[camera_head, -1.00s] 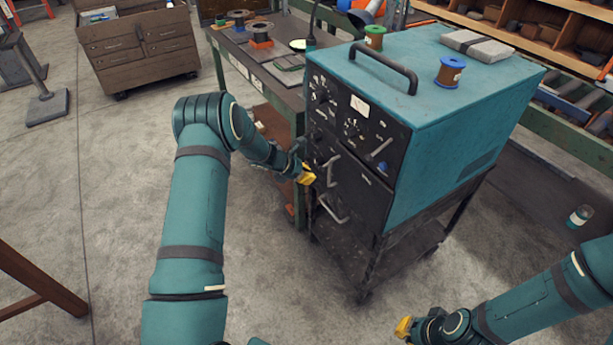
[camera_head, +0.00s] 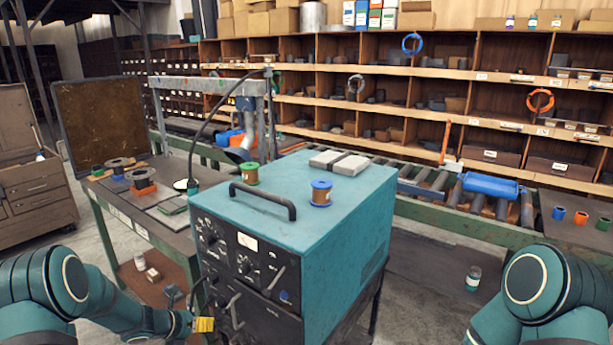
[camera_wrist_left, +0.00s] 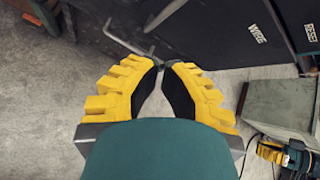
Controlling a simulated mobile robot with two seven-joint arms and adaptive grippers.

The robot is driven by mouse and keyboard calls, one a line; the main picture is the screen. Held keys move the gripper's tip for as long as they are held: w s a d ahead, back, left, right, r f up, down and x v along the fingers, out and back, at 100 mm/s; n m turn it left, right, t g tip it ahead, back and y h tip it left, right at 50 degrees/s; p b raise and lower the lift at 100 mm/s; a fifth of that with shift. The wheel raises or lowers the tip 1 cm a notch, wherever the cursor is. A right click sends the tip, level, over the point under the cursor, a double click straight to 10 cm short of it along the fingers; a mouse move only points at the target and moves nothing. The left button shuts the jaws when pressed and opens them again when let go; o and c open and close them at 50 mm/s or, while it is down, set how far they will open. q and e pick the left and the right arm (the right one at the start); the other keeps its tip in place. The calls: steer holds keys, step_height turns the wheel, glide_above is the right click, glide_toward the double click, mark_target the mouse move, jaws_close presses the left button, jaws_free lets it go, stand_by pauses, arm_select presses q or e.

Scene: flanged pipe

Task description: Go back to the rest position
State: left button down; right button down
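My left gripper (camera_head: 203,325) is low in front of the blue welding cabinet (camera_head: 345,210), near its dark front panel. In the left wrist view its yellow fingers (camera_wrist_left: 165,65) come together almost tip to tip, with nothing clearly held between them. A bent metal handle (camera_wrist_left: 128,38) on the cabinet front lies just beyond the tips; contact cannot be told. My right arm enters at the right of the head view, its gripper below the picture. Yellow fingers of my right gripper (camera_wrist_left: 270,152) show small at the lower right of the left wrist view, too small to read.
A green workbench (camera_head: 140,225) with wire spools stands left of the cabinet. A blue spool (camera_head: 321,192), a green spool (camera_head: 250,173) and grey blocks (camera_head: 340,162) sit on the cabinet top. A roller conveyor (camera_head: 450,210) and shelves (camera_head: 400,100) are behind. A jar (camera_head: 473,278) stands right.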

arm_select(q)
steer(key=s+d+f+n+g+y, duration=0.1)
steer(key=s+d+f+n, duration=0.2)
steer(key=s+d+n, duration=0.55)
steer(key=s+d+f+n, duration=0.1)
steer(key=d+f+n, duration=0.3)
steer(key=n, duration=0.9)
steer(key=s+d+n+g, duration=0.2)
steer(key=s+d+n, duration=0.2)
steer(key=s+n, duration=0.4)
steer(key=s+d+f+n+g+y, duration=0.1)
steer(key=s+d+n+g, duration=0.2)
steer(key=s+n, duration=0.6)
steer(key=shift+s+d+f, duration=0.2)
steer(key=shift+s+d, duration=0.35)
steer(key=shift+s, duration=0.05)
steer(key=shift+n, duration=0.25)
